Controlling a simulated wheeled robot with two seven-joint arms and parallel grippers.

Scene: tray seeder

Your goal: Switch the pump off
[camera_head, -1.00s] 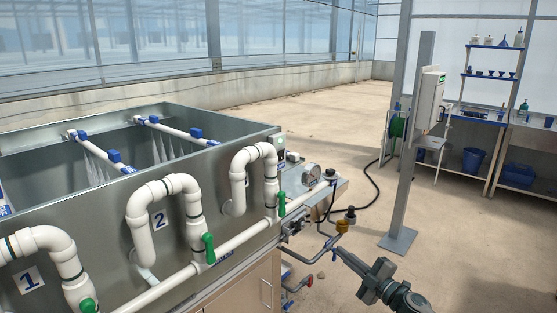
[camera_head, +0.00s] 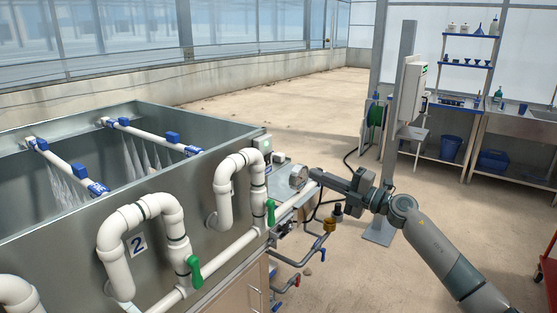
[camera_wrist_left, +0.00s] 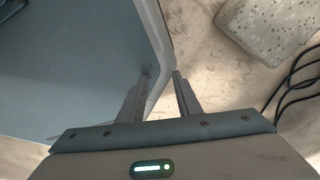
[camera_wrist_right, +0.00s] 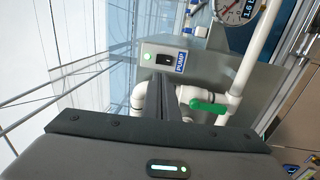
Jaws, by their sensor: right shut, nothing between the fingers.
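The pump switch box (camera_wrist_right: 172,58) shows in the right wrist view, a pale panel with a lit green lamp, a black switch and a blue PUMP label. In the head view its box (camera_head: 262,143) sits at the tank's right corner, small. My left gripper (camera_wrist_left: 163,74) is open and empty in the left wrist view.
White pipes with green valve handles (camera_head: 195,272) run along the tank front (camera_head: 70,235). Spray bars (camera_head: 150,137) emit streams inside the tank. A grey post (camera_head: 402,100) stands behind my right arm. Open floor lies beyond.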

